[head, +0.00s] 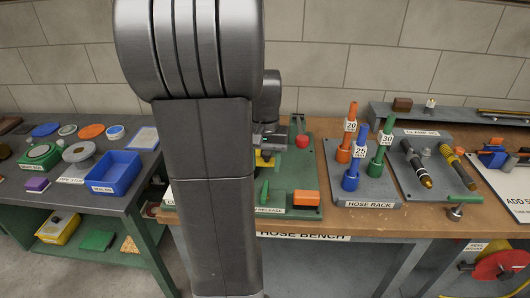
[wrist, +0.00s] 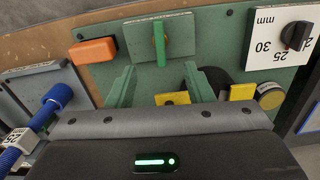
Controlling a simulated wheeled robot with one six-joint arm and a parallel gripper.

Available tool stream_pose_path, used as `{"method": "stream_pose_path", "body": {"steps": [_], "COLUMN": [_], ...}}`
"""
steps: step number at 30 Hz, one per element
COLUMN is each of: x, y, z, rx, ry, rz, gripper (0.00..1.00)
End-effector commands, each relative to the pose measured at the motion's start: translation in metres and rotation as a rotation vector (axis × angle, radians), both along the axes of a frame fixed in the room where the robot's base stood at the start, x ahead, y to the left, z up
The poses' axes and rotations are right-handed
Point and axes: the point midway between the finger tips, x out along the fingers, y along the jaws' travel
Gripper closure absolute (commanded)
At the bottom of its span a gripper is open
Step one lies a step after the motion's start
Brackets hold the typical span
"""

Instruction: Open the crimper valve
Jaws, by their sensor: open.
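The likely crimper valve is a green lever (wrist: 159,45) standing on a pale green plate on the green crimper board (wrist: 218,30). Its label is too small to read in the wrist view. In the head view, the board (head: 302,178) is partly hidden behind my arm, and a label ending in "RELEASE" shows at its front. My gripper (wrist: 160,84) is open and empty. Its two green fingers are spread apart, with the lever beyond them and roughly centred between them. I see no contact with the lever.
An orange block (wrist: 96,50) lies beside the lever plate. Yellow parts (wrist: 172,98) and a black knob (wrist: 296,35) on a white millimetre dial are close by. The hose rack (head: 366,190) with orange, blue and green fittings stands right of the board. A red-knobbed lever (head: 302,140) stands at the back.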

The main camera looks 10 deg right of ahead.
Motion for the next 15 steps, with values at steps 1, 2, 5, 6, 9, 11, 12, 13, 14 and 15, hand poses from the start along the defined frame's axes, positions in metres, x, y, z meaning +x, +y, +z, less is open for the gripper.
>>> {"method": "stream_pose_path", "body": {"steps": [1, 2, 5, 6, 9, 11, 12, 13, 14, 15], "x": [0.000, 0.000, 0.001, 0.000, 0.000, 0.000, 0.000, 0.000, 0.000, 0.000], "y": [0.000, 0.000, 0.000, 0.000, 0.000, 0.000, 0.000, 0.000, 0.000, 0.000], "z": [0.010, 0.014, 0.025, 0.028, 0.032, 0.033, 0.033, 0.033, 0.033, 0.033], "rx": [0.000, 0.000, 0.000, 0.000, 0.000, 0.000, 0.000, 0.000, 0.000, 0.000], "ry": [-0.004, -0.004, -0.003, -0.001, 0.000, 0.000, 0.000, 0.000, 0.000, 0.000], "rz": [0.000, 0.000, 0.000, 0.000, 0.000, 0.000, 0.000, 0.000, 0.000, 0.000], "gripper": [0.53, 0.53, 0.53, 0.53, 0.53, 0.53, 0.53, 0.53, 0.53, 0.53]}}
